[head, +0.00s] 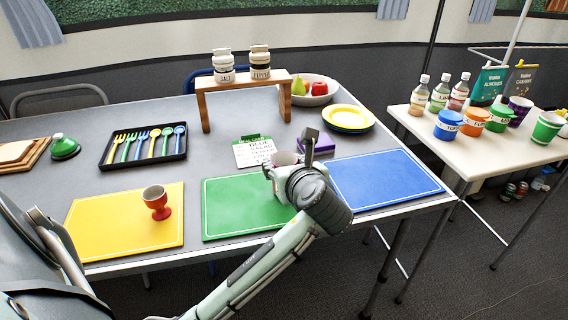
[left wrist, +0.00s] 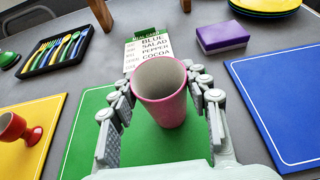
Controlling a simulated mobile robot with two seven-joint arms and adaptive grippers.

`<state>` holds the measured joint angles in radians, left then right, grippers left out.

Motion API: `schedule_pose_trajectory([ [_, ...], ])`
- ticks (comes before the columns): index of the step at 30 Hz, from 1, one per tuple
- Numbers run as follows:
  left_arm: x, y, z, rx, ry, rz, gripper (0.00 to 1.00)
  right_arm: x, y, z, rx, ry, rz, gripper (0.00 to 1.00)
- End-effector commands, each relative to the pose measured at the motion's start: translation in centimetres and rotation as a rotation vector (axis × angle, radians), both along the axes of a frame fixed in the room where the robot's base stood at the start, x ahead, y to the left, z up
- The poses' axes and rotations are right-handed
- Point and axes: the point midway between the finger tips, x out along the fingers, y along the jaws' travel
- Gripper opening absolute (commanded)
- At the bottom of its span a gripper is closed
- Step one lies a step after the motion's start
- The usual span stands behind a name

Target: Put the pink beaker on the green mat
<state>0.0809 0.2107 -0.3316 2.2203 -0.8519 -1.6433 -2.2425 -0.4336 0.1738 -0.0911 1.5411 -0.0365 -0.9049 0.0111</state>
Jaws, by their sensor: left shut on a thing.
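The pink beaker (left wrist: 168,109) is upright between the fingers of my left gripper (left wrist: 162,117), which is shut on it, in the left wrist view. In the head view only the beaker's rim (head: 284,158) shows above my left gripper (head: 281,172); the wrist hides much of the rest. The beaker is over the far part of the green mat (head: 225,217). I cannot tell whether its base touches the mat. The green mat (left wrist: 82,150) also shows beneath the gripper in the left wrist view. My right gripper is not in view.
A yellow mat (head: 105,225) with a red egg cup (head: 158,206) lies left, a blue mat (head: 385,180) right. Behind the green mat are a menu card (head: 254,152) and a purple sponge (head: 322,146). A cutlery tray (head: 117,160) and wooden shelf (head: 246,82) stand farther back.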

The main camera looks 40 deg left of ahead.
Motion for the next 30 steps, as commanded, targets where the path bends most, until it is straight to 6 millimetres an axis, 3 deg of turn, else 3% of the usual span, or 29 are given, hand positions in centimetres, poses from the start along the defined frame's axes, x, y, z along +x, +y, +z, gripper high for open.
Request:
schedule_pose_trajectory([
  [12,0.01,0.05,-0.54,0.001,0.000,0.001,0.20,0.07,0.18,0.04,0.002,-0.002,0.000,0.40],
  [13,0.02,0.04,-0.49,0.000,-0.001,0.000,0.50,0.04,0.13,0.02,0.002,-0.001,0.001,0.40],
  [17,0.02,0.04,-0.47,0.000,-0.001,0.000,0.66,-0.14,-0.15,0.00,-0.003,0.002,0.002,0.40],
  [30,-0.42,-0.60,0.19,-0.002,-0.002,-0.002,0.67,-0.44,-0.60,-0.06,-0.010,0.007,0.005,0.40],
])
